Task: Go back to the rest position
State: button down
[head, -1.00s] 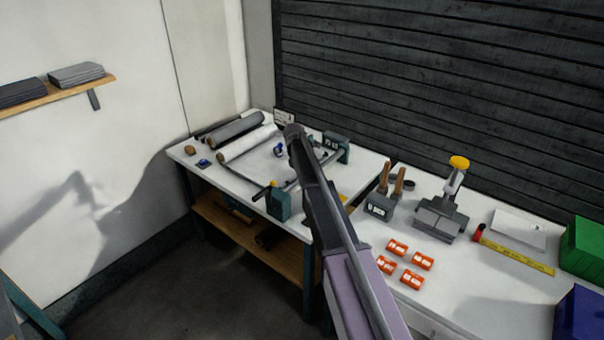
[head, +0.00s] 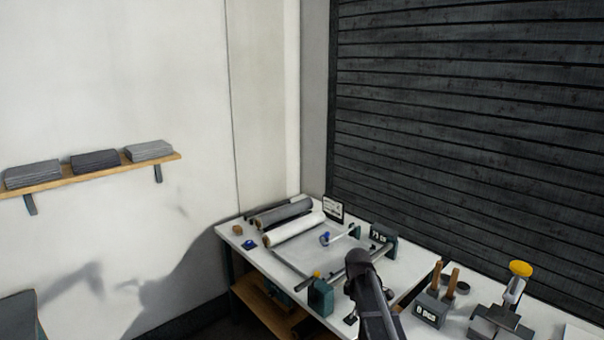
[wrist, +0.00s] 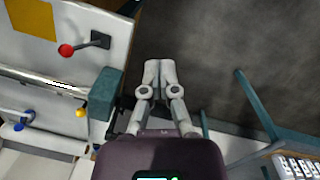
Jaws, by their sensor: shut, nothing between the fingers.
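My gripper (wrist: 160,75) shows in the wrist view with its two grey fingers together and nothing between them. It hangs over the dark floor, just beside the white worktable (wrist: 115,40). In the head view only my dark arm shows at the bottom, in front of the table; the fingers cannot be made out there.
The worktable (head: 340,250) carries a grey roll (head: 282,212), a white roll (head: 294,230) and a teal block (head: 320,297). A tool holder (head: 432,309) stands to the right. A wall shelf (head: 100,170) holds grey stacks. Open floor (wrist: 215,50) lies beside the table.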

jog(key=s+m+y, duration=0.1)
jog(key=s+m, duration=1.2)
jog(key=s, duration=0.6)
jog(key=shift+s+a+f, duration=0.2)
jog(key=shift+s, duration=0.1)
